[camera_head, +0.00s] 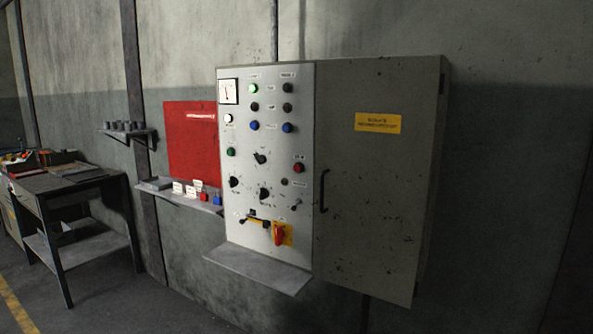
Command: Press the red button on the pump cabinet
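A grey control cabinet (368,175) hangs on the wall, with a pale control panel (241,180) on its left part. I take it for the pump cabinet; its labels are too small to read. A red button (299,167) sits at the panel's right side, about mid-height, under a small label. Dark red buttons or lamps (255,106) sit higher up, and a lamp above them (252,88) glows green. A red rotary handle on a yellow plate (280,234) is lower down. Neither of my grippers is in view.
A grey shelf (258,267) juts out under the panel. The cabinet's right door is closed, with a dark handle (324,191). A red board (190,140), a ledge with padlocks (178,196) and a workbench (70,182) are to the left. Floor shows at lower left.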

